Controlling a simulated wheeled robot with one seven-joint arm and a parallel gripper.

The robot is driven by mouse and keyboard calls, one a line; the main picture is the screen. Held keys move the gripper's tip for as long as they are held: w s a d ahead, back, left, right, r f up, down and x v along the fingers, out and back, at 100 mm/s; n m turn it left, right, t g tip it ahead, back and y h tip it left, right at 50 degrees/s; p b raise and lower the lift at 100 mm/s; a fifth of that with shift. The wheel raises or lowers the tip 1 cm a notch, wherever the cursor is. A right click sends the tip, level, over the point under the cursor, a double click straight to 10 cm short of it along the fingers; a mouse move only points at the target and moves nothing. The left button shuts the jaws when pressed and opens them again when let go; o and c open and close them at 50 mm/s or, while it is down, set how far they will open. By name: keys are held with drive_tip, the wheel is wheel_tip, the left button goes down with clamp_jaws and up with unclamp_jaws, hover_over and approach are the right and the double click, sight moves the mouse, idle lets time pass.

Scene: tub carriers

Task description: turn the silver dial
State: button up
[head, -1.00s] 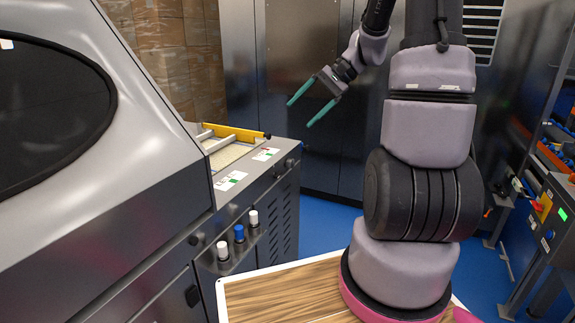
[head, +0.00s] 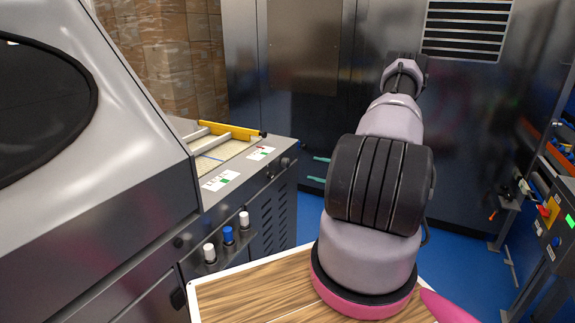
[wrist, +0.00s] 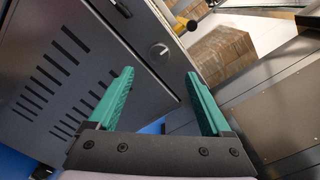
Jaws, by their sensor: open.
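The silver dial (wrist: 160,52) is a small round knob on the dark grey machine panel, just beyond and between my fingertips in the wrist view. It shows small and dim near the panel's upper right corner in the head view (head: 285,162). My gripper (wrist: 160,78) is open, its two teal fingers apart and empty. The fingers point toward the panel, with a gap between them and the dial. In the head view only the teal fingertips (head: 318,170) show, just right of the machine's corner; my arm hides the rest.
The machine panel has vent slots (head: 282,215) and a row of white and blue knobs (head: 228,235). A yellow bar (head: 232,131) lies on its top tray. A tall steel cabinet (head: 305,60) stands behind. A control box (head: 558,220) is at the right. Blue floor lies between.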

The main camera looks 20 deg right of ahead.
sight(288, 163)
drive_tip(key=x, duration=1)
drive_tip(key=shift+w+a+f, duration=0.15)
drive_tip(key=shift+w+a, duration=0.05)
drive_tip(key=shift+w, duration=0.1)
clamp_jaws()
